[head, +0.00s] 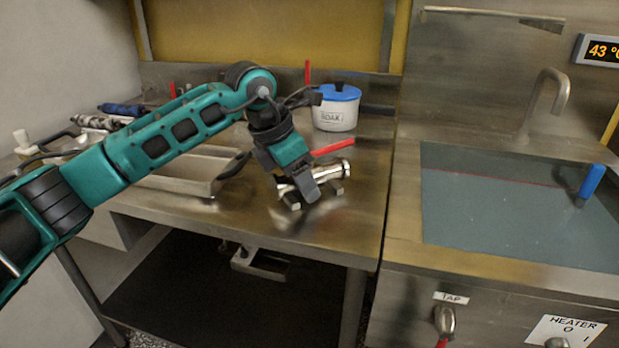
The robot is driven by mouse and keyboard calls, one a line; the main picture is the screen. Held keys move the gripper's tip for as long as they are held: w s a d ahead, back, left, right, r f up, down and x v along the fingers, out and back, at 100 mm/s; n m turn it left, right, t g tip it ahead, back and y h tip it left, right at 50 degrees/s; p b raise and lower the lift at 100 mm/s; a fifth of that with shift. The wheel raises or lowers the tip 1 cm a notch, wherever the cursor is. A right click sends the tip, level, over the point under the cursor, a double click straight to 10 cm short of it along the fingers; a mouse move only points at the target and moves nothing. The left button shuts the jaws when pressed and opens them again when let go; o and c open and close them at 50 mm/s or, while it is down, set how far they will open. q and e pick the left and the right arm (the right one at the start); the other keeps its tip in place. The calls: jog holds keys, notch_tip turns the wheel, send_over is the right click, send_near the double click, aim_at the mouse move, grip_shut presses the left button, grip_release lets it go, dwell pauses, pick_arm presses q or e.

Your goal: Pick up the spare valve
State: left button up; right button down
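The spare valve (334,170) has a shiny steel body and a red lever handle (333,147). The far finger is hidden, so I cannot tell whether the gripper is closed on the valve. My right gripper is not in view.
A white tub (336,115) with a blue lid stands behind the valve. A shallow metal tray (180,185) lies left of it, partly behind my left arm. A water-filled sink (520,215) with a blue-handled item (591,182) is at right. The worktop's front right corner is clear.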

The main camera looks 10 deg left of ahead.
pick_arm(q)
grip_shut()
jog(key=shift+r, duration=0.1)
dwell(0.3)
notch_tip(320, 180, up, 20)
jog(key=p, duration=0.3)
